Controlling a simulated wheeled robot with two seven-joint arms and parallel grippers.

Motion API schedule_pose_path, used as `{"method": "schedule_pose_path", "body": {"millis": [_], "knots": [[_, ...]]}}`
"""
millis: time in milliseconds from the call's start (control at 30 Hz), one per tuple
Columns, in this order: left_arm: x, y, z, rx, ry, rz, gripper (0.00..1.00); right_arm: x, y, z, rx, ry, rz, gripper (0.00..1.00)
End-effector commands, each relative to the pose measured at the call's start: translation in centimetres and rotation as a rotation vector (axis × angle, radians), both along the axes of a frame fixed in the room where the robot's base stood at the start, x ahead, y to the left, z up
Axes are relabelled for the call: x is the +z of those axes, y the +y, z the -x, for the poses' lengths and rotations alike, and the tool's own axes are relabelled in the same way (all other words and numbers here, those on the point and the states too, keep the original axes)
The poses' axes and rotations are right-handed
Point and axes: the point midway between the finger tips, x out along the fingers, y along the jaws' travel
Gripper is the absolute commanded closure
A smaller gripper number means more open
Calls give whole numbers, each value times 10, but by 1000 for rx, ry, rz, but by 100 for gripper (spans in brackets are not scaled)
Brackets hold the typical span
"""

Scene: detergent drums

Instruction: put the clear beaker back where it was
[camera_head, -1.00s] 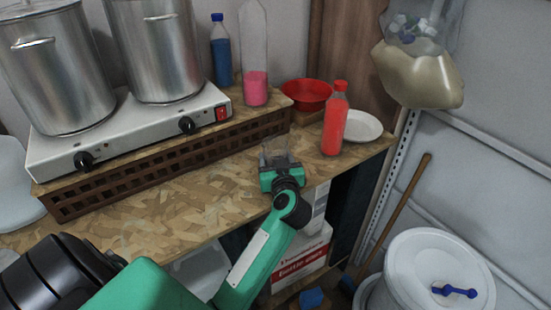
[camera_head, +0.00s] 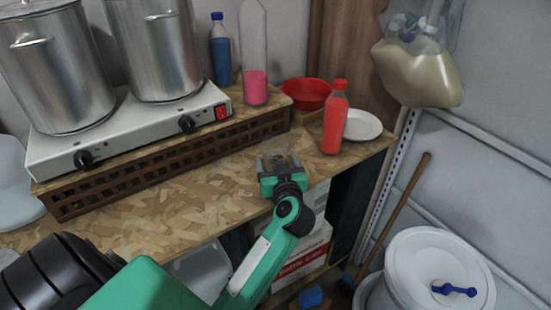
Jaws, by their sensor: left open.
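My left gripper (camera_head: 280,162) is open over the front part of the chipboard worktop (camera_head: 205,188), left of the red bottle. Its green body and dark fingers point away from me, toward the back of the worktop. I cannot make out the clear beaker with certainty. The area at the fingertips is greyish and see-through, and I cannot tell whether any of it is the beaker's wall. My right gripper is not in view.
A red bottle (camera_head: 334,118), a white plate (camera_head: 362,125) and a red bowl (camera_head: 306,93) stand to the right. A raised shelf (camera_head: 170,160) carries a hotplate (camera_head: 130,135) with two steel pots, a blue bottle (camera_head: 221,55) and a pink-filled bottle (camera_head: 255,85). The worktop's front middle is clear.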

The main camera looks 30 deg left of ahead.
Motion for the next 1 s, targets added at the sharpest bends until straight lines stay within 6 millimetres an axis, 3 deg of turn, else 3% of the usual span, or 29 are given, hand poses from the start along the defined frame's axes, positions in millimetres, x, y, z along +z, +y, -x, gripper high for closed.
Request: {"method": "schedule_pose_path", "body": {"millis": [200,400,600,1000], "knots": [[1,-36,35,-3,1,3,21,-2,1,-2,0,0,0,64],[4,-59,59,-2,1,1,21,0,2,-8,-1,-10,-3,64],[5,-68,68,0,0,1,21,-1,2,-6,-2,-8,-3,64],[6,-68,68,0,0,0,21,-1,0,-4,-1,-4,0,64]]}}
